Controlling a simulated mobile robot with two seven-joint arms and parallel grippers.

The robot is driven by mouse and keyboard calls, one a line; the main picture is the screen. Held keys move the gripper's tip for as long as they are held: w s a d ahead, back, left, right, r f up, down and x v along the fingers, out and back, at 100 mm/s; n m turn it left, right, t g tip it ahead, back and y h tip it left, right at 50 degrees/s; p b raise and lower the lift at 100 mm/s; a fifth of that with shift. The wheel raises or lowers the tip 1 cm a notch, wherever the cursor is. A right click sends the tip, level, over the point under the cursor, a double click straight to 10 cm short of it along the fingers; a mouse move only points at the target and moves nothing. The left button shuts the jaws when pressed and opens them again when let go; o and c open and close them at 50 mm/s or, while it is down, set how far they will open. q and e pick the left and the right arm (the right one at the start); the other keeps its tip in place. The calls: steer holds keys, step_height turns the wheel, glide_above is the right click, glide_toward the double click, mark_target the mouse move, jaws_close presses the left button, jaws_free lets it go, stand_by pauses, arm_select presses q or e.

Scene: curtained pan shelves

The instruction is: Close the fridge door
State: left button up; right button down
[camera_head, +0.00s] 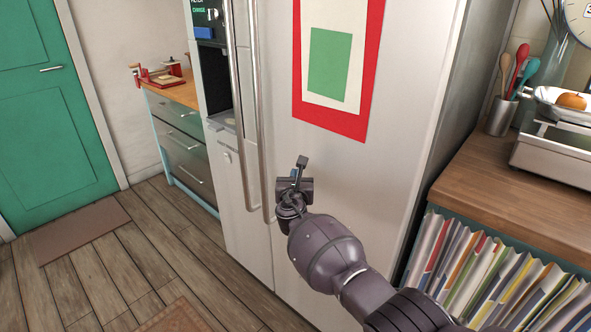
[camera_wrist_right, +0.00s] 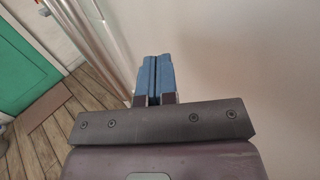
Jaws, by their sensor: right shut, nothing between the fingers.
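The pale fridge (camera_head: 290,230) fills the middle of the head view, with two tall doors and two long metal handles (camera_head: 262,110) side by side. The right door (camera_head: 400,110) carries a red poster; it looks about flush with the left door (camera_head: 244,205), and I see no clear gap. My right gripper (camera_head: 302,164) is shut and empty in front of the right door, right of the handles. Its blue fingers (camera_wrist_right: 153,78) point at the door face in the wrist view; I cannot tell whether they touch it. My left gripper is not in view.
A wooden counter (camera_head: 500,195) with a utensil pot (camera_head: 501,117) and a scale (camera_head: 555,150) stands right of the fridge, above a row of books (camera_head: 490,280). A drawer cabinet (camera_head: 185,145) and green door (camera_head: 50,110) are left. Wooden floor (camera_head: 110,270) is open at left.

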steer(key=shift+s+d+f+p, duration=0.1)
steer(key=shift+s+p, duration=0.5)
steer(key=shift+s, duration=0.95)
